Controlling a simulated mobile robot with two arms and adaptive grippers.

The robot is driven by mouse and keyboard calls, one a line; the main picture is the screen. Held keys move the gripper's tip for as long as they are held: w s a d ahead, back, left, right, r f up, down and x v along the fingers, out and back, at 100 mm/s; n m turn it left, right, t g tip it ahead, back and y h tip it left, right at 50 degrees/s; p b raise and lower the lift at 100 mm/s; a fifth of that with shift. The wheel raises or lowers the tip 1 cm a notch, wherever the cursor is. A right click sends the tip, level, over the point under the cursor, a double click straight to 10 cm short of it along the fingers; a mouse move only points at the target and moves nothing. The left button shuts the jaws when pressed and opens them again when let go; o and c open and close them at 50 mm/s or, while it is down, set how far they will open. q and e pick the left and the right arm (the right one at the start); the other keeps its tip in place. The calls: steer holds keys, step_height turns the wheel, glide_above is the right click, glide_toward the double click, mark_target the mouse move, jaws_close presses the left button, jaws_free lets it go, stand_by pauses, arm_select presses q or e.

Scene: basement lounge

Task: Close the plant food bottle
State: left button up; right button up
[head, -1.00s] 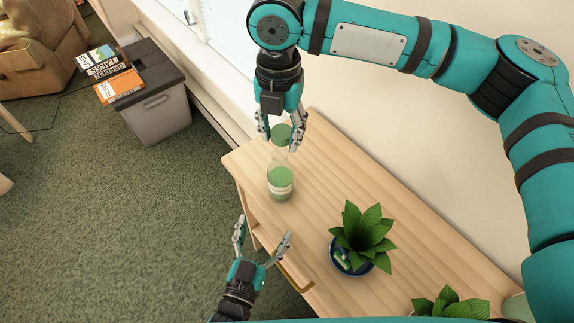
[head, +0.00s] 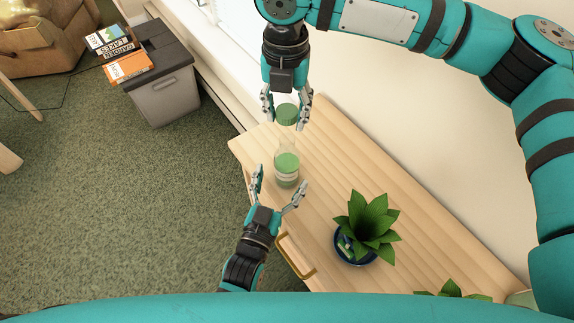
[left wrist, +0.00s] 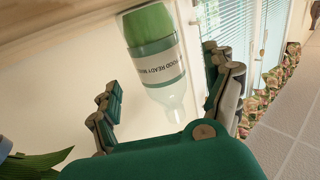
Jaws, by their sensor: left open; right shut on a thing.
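The plant food bottle (head: 287,165), clear with green liquid and a pale label, stands upright on the wooden cabinet top (head: 335,165). It also shows upside down in the left wrist view (left wrist: 158,65), beyond the open fingers. My right gripper (head: 286,108) is shut on the green cap (head: 286,114), at the bottle's top; whether the cap sits on the neck or just above it I cannot tell. My left gripper (head: 280,179) is open and empty, its fingertips by the bottle's lower part on the near side.
A potted plant (head: 367,225) in a blue pot stands on the cabinet, right of my left gripper. Another plant (head: 452,291) is at the lower right. The wall and window lie behind. A grey bin (head: 165,97) with books on top stands on the carpet.

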mark_target(288, 164)
arm_select(q)
steer(key=shift+x, duration=2.65)
steer(key=shift+f, duration=0.1)
steer(key=shift+c, duration=0.3)
jaws_close()
arm_select(e)
steer(key=shift+f, duration=2.5)
steer(key=shift+f, duration=0.9)
steer(key=shift+f, duration=0.6)
